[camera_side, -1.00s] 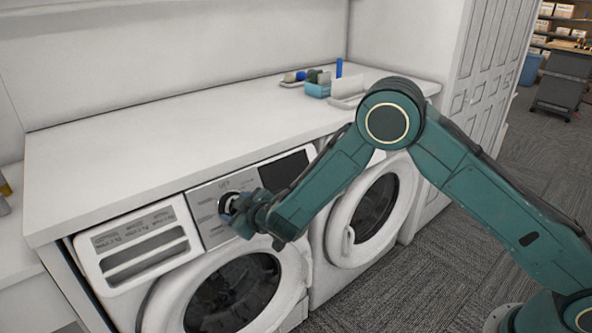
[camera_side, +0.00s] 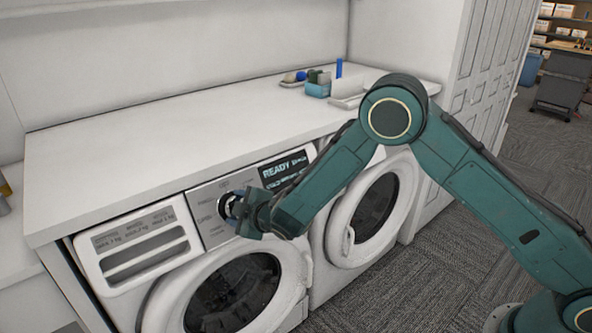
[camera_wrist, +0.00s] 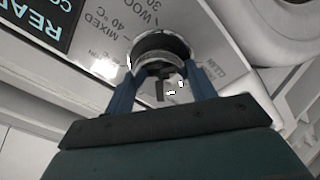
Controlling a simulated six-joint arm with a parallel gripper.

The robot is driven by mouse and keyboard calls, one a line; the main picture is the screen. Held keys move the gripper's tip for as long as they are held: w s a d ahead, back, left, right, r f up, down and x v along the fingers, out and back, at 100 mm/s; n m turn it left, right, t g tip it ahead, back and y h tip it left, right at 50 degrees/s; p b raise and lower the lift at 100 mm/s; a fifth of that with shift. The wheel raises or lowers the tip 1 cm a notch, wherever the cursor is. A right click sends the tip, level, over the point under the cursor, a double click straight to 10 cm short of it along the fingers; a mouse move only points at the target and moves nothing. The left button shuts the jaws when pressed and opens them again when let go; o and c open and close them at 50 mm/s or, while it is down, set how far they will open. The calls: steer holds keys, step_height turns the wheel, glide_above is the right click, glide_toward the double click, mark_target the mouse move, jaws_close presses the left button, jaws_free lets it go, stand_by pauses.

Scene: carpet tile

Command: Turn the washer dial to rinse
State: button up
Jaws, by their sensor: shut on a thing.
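The washer (camera_side: 148,255) is the white front loader on the left under the counter, with a grey control panel (camera_side: 203,206). Its round dial (camera_side: 228,205) has a dark face and a silver rim. My gripper (camera_side: 240,209) is shut on the dial. In the wrist view the two blue fingers of my gripper (camera_wrist: 160,82) lie on either side of the dial (camera_wrist: 160,45). Labels around it include "MIXED", "40 °C" and "WOOL", upside down. The display (camera_side: 284,170) is lit and begins with "READY". Where the dial points cannot be told.
A second white machine (camera_side: 350,222) stands to the right, its round door in front. The white countertop (camera_side: 170,150) is mostly clear. A blue box (camera_side: 317,90), small items and a tray (camera_side: 348,100) sit at its back right.

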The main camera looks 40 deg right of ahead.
steer(key=o, duration=1)
steer(key=shift+s, duration=0.1)
steer(key=shift+v, duration=6.8)
steer(key=shift+r, duration=0.1)
